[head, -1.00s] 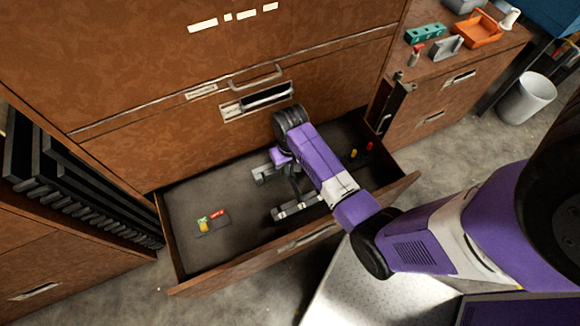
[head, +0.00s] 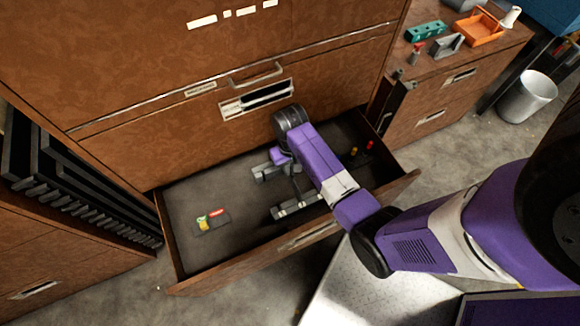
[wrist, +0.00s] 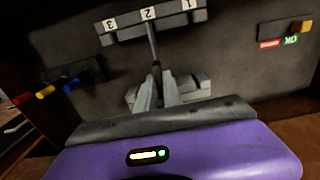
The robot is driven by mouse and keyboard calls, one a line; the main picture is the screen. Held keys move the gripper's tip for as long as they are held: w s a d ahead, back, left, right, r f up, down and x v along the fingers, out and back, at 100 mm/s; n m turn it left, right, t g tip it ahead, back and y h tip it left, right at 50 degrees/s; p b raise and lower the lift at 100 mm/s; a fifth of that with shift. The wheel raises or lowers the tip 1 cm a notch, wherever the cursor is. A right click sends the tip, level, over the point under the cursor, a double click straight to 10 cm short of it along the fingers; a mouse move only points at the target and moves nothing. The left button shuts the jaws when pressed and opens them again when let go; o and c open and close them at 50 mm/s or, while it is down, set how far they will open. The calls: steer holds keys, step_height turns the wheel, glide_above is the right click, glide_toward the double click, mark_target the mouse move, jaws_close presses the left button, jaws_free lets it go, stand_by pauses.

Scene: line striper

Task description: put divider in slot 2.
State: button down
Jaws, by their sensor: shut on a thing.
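My gripper (wrist: 157,74) points down into the open drawer, its two grey fingers shut on a thin dark divider (wrist: 152,45). The divider runs between two grey slotted bars and is seen nearly edge-on. In the wrist view its far end meets the numbered bar (wrist: 177,22) at the label 2, between 3 and 1. The near bar (wrist: 198,78) is partly behind my fingers. In the head view the numbered bar (head: 298,207) lies near the drawer front, and my arm hides much of the divider. I cannot tell how deep it sits in the slot.
The drawer (head: 187,190) has low walls around the bars. A dark card with red and green marks (head: 217,218) and a yellow piece lies at left. Coloured pegs (head: 354,152) stand at right. The cabinet face (head: 240,110) rises close behind my wrist.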

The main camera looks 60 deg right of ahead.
steer(key=shift+f+b, duration=1.25)
steer(key=shift+f, duration=1.15)
stand_by(0.6)
steer(key=c, duration=1.4)
jaws_free()
steer(key=o, duration=0.3)
step_height(320, 180, up, 7)
steer(key=p, duration=0.7)
steer(key=shift+r, duration=0.1)
steer(key=shift+s, duration=0.1)
